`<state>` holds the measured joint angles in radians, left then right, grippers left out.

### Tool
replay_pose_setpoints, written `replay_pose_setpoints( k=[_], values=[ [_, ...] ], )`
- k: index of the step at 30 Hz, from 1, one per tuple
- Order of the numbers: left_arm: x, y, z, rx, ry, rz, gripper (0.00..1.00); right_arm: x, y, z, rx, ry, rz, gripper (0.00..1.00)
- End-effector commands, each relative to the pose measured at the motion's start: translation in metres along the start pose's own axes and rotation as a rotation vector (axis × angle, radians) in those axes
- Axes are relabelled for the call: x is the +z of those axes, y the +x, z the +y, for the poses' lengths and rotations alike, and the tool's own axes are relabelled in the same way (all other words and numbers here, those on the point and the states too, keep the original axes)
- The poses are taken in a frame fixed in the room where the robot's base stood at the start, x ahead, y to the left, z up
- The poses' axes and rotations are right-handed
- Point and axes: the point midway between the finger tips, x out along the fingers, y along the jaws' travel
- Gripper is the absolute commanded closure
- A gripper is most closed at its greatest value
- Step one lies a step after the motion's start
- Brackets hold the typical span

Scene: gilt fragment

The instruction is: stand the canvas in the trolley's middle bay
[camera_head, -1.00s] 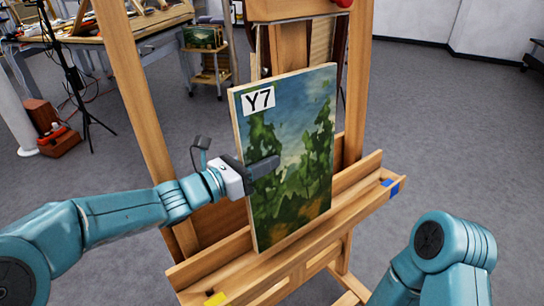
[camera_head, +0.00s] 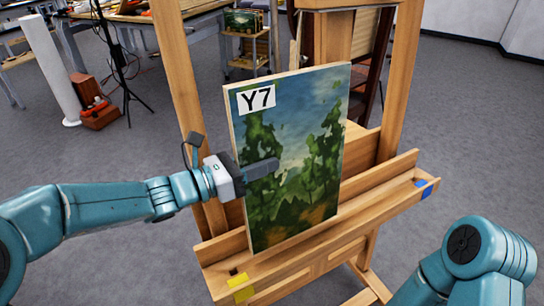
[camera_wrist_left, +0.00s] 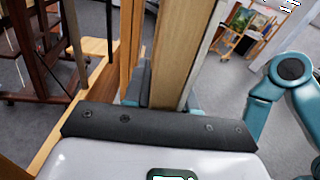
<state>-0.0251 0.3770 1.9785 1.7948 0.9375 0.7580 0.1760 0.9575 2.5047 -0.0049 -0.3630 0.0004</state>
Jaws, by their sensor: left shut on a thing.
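The canvas (camera_head: 300,205), a green and blue tree landscape labelled Y7, stands upright in front of the easel (camera_head: 185,110). My left gripper (camera_head: 262,168) is shut on its left edge, one dark finger across the painted face. In the left wrist view the canvas's pale wooden edge (camera_wrist_left: 168,50) rises from the gripper. Its lower edge overlaps the easel's ledge (camera_head: 375,205); I cannot tell whether it touches. A small wooden trolley (camera_head: 233,63) with a picture on top stands far back; its bays are not clear. My right gripper is out of view.
A cluttered workbench (camera_head: 180,22), a black tripod stand (camera_head: 121,60) and a reddish-brown box (camera_head: 100,114) stand at back left. A white pillar (camera_head: 52,80) is farther left. In the left wrist view a wooden rack with pictures (camera_wrist_left: 238,38) stands far off. Grey floor is open at right.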

Motion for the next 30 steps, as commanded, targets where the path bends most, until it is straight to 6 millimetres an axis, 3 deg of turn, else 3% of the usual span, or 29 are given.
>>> replay_pose_setpoints(
  k=[19, 30],
  values=[
    [0.002, -0.056, 0.001, 0.002, 0.001, -0.004, 1.0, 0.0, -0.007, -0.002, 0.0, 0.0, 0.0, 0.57],
    [-0.017, -0.056, 0.024, 0.0, 0.001, -0.003, 1.0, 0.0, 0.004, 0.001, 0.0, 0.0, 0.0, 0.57]
  ],
)
